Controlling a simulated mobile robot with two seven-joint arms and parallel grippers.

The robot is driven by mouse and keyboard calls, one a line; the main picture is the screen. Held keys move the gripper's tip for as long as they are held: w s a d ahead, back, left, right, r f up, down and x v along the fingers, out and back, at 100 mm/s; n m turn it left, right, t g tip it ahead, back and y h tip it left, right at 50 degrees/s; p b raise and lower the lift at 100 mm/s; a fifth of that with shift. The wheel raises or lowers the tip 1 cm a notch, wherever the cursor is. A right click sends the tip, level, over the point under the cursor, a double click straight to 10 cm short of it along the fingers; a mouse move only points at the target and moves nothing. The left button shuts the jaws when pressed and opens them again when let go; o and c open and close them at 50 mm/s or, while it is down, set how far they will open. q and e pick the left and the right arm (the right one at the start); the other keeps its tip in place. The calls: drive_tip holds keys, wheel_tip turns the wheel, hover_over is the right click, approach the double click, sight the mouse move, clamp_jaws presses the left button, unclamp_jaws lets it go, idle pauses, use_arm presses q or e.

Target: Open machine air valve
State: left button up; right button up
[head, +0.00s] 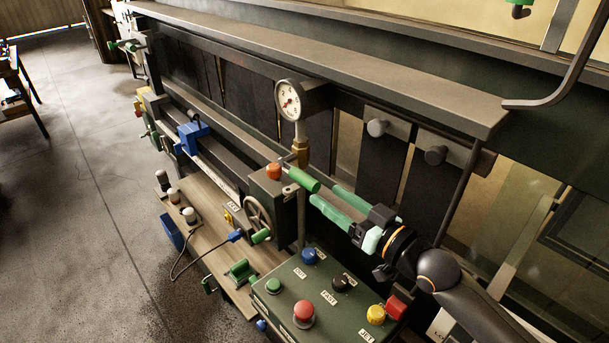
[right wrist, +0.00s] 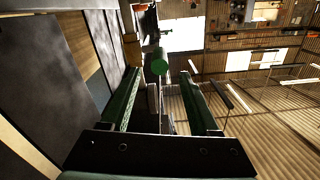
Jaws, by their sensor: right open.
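The air valve's green handle (head: 304,179) sticks out from the pipe below the round pressure gauge (head: 290,100), pointing toward my right gripper. My right gripper (head: 322,193) is open, its two green fingers reaching toward the handle from the right. In the right wrist view the handle's round green end (right wrist: 159,62) shows between and just beyond the fingertips (right wrist: 160,74). No contact is visible, and the exact gap cannot be told. My left gripper is not in view.
A control panel (head: 325,270) with coloured buttons lies below the right gripper. A handwheel (head: 258,218) stands left of the pipe. A long ledge (head: 330,55) runs above, and a wooden shelf (head: 208,215) holds small items. Open floor (head: 70,200) lies to the left.

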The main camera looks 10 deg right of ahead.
sight(305, 179)
drive_tip(key=x, duration=0.8)
drive_tip(key=shift+w+p, duration=0.1)
drive_tip(key=shift+p, duration=0.25)
clamp_jaws()
idle(1.0)
